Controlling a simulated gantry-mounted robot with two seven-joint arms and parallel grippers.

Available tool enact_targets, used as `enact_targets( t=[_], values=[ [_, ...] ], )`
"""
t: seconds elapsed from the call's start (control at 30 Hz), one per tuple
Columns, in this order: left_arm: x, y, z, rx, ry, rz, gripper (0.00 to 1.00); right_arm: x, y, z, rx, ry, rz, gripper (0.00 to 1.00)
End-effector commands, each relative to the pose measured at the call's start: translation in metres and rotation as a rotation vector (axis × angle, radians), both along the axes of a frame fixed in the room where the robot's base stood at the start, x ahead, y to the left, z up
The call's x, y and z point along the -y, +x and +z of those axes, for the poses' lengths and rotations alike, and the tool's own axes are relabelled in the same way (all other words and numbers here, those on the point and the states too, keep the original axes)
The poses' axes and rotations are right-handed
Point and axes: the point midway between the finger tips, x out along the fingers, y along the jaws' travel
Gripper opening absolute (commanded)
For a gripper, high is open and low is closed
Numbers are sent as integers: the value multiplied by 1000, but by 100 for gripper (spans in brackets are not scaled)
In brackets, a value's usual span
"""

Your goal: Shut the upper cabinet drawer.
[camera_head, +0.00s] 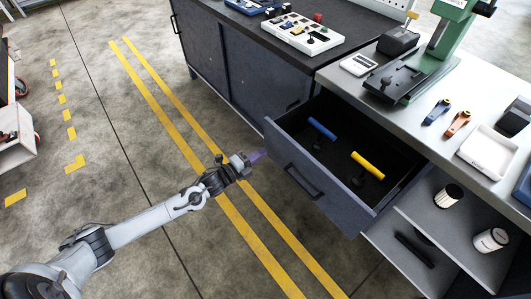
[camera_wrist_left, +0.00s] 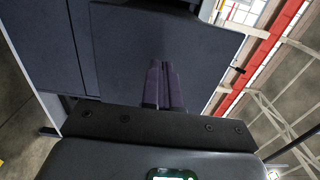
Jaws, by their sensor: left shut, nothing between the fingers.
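The upper cabinet drawer (camera_head: 335,198) is pulled well out from under the grey worktop, its dark grey front facing lower left with a black bar handle (camera_head: 303,181). Inside lie a blue-handled tool (camera_head: 322,128) and a yellow-handled tool (camera_head: 368,164). My left gripper (camera_head: 257,156) is shut and empty, just left of the drawer front, near its far upper corner and beyond the handle. In the left wrist view its purple-grey fingers (camera_wrist_left: 163,86) are together and point at a dark panel (camera_wrist_left: 165,50), which appears to be the drawer front. I cannot tell whether they touch it. My right gripper is not in view.
Below the drawer is an open shelf (camera_head: 440,225) with cans. The worktop (camera_head: 475,95) holds a green machine (camera_head: 447,35), small tools and a white tray (camera_head: 487,147). A second dark cabinet (camera_head: 235,65) stands behind. The floor left of the drawer is clear, with yellow lines.

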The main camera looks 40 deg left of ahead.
Motion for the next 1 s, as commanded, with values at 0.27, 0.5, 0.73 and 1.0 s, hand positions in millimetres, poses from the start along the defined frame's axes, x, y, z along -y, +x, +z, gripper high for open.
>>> enact_targets(
  t=[0.27,0.5,0.73,1.0],
  values=[
    [7,25,-1,1,0,1,0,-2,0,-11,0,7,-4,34],
    [8,29,0,0,0,0,0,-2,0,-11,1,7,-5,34],
    [8,29,0,0,0,0,0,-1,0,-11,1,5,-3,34],
    [0,33,0,1,0,18,0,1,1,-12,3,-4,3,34]
  ],
)
